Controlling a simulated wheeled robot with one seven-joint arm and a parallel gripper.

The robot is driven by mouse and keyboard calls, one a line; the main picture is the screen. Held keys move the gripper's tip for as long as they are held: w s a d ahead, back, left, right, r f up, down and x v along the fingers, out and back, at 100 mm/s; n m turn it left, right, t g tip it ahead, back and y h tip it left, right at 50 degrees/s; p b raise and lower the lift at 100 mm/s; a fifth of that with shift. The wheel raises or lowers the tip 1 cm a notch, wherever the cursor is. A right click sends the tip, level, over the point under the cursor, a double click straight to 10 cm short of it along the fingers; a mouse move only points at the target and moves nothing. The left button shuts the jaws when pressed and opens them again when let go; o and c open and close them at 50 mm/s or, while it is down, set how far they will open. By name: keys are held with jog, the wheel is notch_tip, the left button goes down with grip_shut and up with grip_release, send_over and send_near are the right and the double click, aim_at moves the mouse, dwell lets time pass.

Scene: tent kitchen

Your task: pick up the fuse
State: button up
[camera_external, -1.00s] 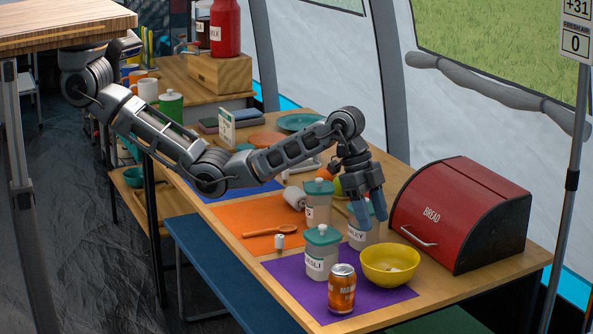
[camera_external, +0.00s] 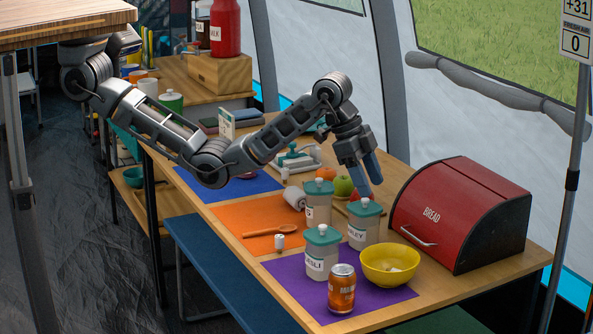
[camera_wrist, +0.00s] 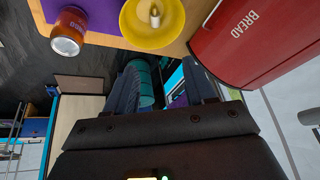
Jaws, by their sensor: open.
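The yellow bowl (camera_external: 389,276) at the front right of the table holds a small pale, pointed piece (camera_wrist: 155,15), which may be the fuse; the bowl also shows in the wrist view (camera_wrist: 135,30). A small white cylinder (camera_external: 279,242) stands on the orange mat, and another pale cylinder (camera_external: 285,174) stands farther back; I cannot tell if either is a fuse. My gripper (camera_external: 370,178) is open and empty, above and behind the barley jar (camera_external: 364,228). In the wrist view, my gripper (camera_wrist: 160,70) has its fingers apart, with a teal form between them farther off.
The muesli jar (camera_external: 321,258) and orange can (camera_external: 342,290) stand left of the bowl on the purple mat (camera_external: 290,268). A third teal-lidded jar (camera_external: 318,207) stands behind. The red bread box (camera_external: 460,215) blocks the right side. The orange mat (camera_external: 235,217) has free room.

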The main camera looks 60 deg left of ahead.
jog(key=s+a+r+n+t+y+p, duration=0.2)
jog(key=s+a+n+t+y+p, duration=0.2)
jog(key=s+a+n+t+p, duration=1.1)
jog(key=m+g+b, duration=0.3)
jog(key=g+b, duration=0.2)
jog(key=b, duration=0.1)
send_near(279, 236)
jog(key=w, duration=0.4)
jog(key=shift+f, duration=0.25)
jog(key=shift+w+f, duration=0.2)
jog(key=shift+f, duration=0.15)
jog(key=shift+f+p+x, duration=0.15)
jog(key=shift+p+x, duration=0.1)
jog(key=shift+x, duration=1.65)
jog(key=shift+f+p+x, duration=0.15)
jog(key=shift+p+x, duration=0.1)
jog(key=shift+x, duration=1.65)
jog(key=shift+s+a, duration=0.1)
jog(key=shift+s, duration=0.05)
grip_shut()
